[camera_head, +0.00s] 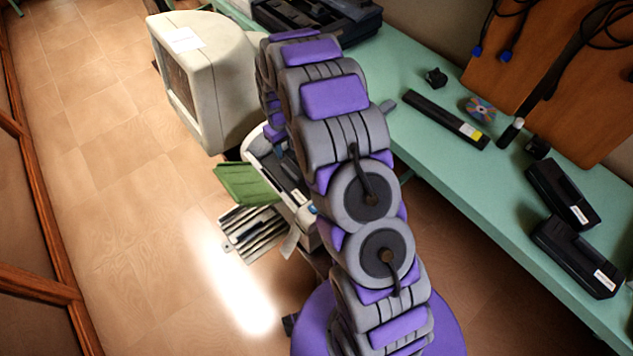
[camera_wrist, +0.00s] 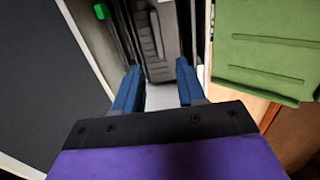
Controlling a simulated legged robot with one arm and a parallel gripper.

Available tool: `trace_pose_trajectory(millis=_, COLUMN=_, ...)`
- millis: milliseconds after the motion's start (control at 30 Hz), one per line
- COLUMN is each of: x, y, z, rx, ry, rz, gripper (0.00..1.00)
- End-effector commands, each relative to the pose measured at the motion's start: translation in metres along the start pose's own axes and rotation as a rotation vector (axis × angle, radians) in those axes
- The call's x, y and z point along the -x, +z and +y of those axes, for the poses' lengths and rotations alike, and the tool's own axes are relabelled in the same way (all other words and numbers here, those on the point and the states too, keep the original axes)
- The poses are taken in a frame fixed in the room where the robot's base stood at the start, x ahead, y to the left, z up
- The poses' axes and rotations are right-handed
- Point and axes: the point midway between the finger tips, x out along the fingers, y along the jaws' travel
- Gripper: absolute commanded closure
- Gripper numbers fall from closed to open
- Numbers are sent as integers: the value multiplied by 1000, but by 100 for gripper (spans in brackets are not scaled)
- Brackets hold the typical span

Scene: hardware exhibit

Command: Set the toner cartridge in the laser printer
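The laser printer (camera_head: 309,231) is a pale machine, partly hidden behind my arm in the head view, with its cover open. In the wrist view, a dark ridged block (camera_wrist: 164,35) sits inside the printer's opening, just beyond my fingertips; it looks like the toner cartridge, but I cannot tell whether it is fully seated.
A green panel (camera_head: 246,185) sticks out from the printer's left side; it also shows in the wrist view (camera_wrist: 268,45). An old monitor (camera_head: 215,80) stands behind. The teal bench (camera_head: 430,155) holds a long black bar (camera_head: 433,118) and black boxes (camera_head: 562,192). The floor at left is clear.

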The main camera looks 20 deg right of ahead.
Motion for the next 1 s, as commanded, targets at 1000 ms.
trace_pose_trajectory(millis=1000, x=220, y=234, z=-79, rx=-185, ry=-25, rz=-92, gripper=60)
